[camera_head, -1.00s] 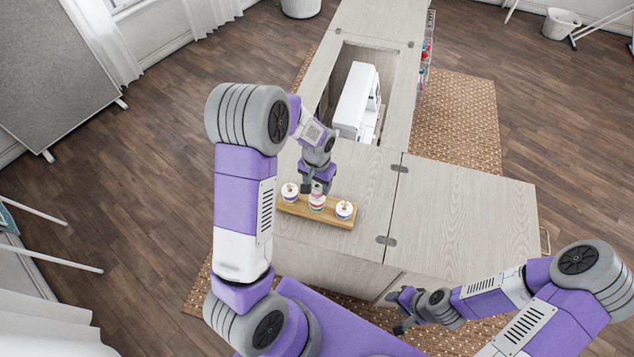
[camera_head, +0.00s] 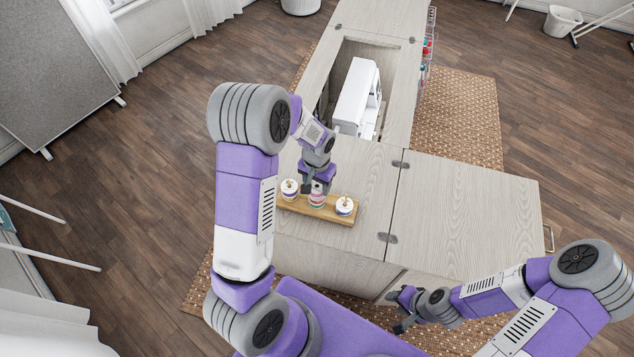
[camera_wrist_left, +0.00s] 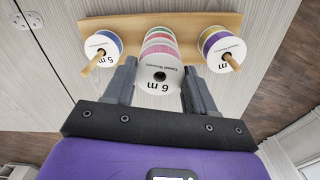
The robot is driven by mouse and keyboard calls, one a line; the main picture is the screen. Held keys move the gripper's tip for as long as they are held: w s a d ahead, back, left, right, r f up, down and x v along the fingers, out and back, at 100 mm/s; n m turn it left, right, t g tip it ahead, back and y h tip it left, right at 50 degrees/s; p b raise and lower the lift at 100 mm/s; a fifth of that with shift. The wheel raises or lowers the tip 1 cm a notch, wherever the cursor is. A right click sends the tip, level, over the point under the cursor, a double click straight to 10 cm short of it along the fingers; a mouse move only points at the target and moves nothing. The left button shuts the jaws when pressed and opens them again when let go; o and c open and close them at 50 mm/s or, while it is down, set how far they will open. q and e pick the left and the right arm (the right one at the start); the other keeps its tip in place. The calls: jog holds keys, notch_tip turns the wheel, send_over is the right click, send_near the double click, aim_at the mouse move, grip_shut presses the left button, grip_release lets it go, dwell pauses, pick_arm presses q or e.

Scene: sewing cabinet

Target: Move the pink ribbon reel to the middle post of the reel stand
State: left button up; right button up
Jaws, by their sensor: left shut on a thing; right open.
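The reel stand (camera_head: 329,214) is a wooden board on the cabinet top. My left gripper (camera_head: 316,190) is shut on the pink ribbon reel (camera_wrist_left: 157,77), whose white "6 m" face points to the wrist camera. The reel is over the middle of the stand, in line with a stack of green, red and pink ribbon beneath it. Its hole looks dark, and I cannot tell whether the middle post is inside. A reel on the left post (camera_wrist_left: 103,48) and one on the right post (camera_wrist_left: 221,50) have post tips sticking out. My right gripper (camera_head: 401,309) is open and empty, off the cabinet's front.
A white sewing machine (camera_head: 356,98) sits in the cabinet's recess behind the stand. The cabinet's right leaf (camera_head: 465,215) is bare. A rack with small coloured items (camera_head: 427,48) hangs on the cabinet's far right side.

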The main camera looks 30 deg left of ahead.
pick_arm(q)
jog(key=shift+f, duration=0.15)
jog(key=o, duration=1.1)
notch_tip(320, 180, up, 8)
jog(key=shift+f+p, duration=0.15)
jog(key=shift+p, duration=0.35)
